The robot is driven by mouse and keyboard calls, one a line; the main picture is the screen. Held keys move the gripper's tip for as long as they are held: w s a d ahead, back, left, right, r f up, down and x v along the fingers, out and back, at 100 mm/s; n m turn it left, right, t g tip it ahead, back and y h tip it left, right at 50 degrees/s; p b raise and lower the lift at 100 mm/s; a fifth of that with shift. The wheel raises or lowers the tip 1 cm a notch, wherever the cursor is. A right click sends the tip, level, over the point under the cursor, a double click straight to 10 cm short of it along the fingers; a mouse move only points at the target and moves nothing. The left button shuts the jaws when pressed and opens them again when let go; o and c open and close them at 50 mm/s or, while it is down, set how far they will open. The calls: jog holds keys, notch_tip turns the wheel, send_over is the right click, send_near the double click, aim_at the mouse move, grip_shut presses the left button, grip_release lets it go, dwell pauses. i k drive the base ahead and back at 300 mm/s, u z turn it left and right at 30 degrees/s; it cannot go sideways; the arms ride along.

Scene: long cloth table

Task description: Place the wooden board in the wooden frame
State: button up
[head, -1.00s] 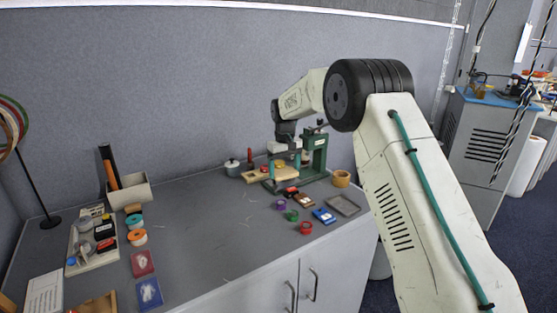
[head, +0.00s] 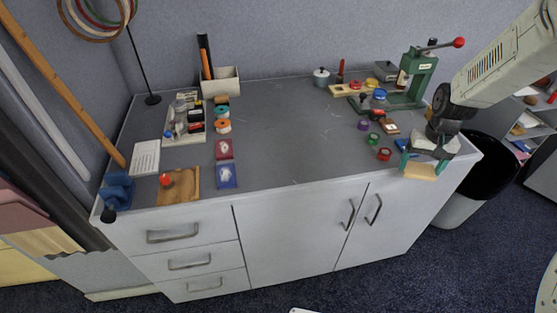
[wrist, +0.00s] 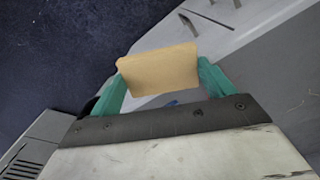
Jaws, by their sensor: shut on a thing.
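My gripper (head: 423,163) is shut on the wooden board (head: 420,171), a small light tan slab. In the head view it holds the board at the table's front right edge. In the wrist view the board (wrist: 158,71) sits between the two green fingers of my gripper (wrist: 161,66), with floor and cabinet front behind it. The wooden frame (head: 188,190) appears to be the brown wooden piece at the table's front left corner. A red-topped object (head: 167,180) stands at its left side. My gripper is far to the right of the frame.
A blue object (head: 117,191) and a white sheet (head: 146,158) lie near the frame. Red and blue cards (head: 225,163) lie to its right. A green press (head: 415,78) and several small coloured rings stand back right. The table's front middle is clear.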

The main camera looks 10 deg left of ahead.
aim_at(186, 183)
jog(key=z, duration=2.05)
jog(key=k, duration=1.9)
jog(key=u, duration=2.35)
jog(key=i, duration=0.5)
jog(key=z, duration=0.1)
